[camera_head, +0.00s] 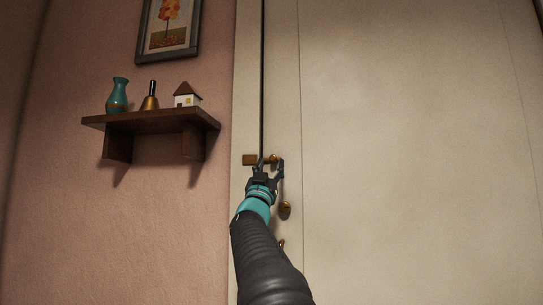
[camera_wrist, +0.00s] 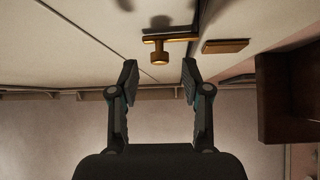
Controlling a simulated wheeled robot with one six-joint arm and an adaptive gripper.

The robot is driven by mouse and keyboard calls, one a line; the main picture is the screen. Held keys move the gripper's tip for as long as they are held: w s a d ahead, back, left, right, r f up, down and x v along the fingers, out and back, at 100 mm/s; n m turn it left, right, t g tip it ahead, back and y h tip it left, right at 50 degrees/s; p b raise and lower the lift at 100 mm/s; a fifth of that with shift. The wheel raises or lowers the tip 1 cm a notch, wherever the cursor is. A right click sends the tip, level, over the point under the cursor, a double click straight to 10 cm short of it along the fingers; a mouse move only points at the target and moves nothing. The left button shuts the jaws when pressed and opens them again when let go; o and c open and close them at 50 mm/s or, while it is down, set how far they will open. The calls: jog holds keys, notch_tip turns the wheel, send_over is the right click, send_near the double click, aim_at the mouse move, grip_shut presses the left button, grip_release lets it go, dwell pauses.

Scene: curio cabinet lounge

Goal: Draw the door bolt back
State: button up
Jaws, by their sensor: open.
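The brass door bolt (camera_wrist: 173,39) is on the pale door, with a short round knob (camera_wrist: 160,56) standing out from its bar. In the head view the bolt (camera_head: 272,160) is partly hidden by my gripper. A flat brass keeper plate (camera_wrist: 226,46) sits on the frame across the dark door gap. The bar's end comes close to the plate; I cannot tell whether it enters it. My gripper (camera_wrist: 160,72) is open and empty. Its fingertips are either side of the knob's line, with the knob just ahead of them in the wrist view; no contact shows.
The door (camera_head: 410,150) looks closed. A brass doorknob (camera_head: 285,210) is below the bolt. Left of the frame, a wooden shelf (camera_head: 150,121) holds a teal vase (camera_head: 117,96), a brass bell (camera_head: 150,100) and a small house (camera_head: 187,97). A picture (camera_head: 170,25) hangs above.

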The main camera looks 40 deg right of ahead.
aim_at(273, 160)
jog(key=shift+p+x, duration=0.45)
jog(key=shift+x, duration=1.1)
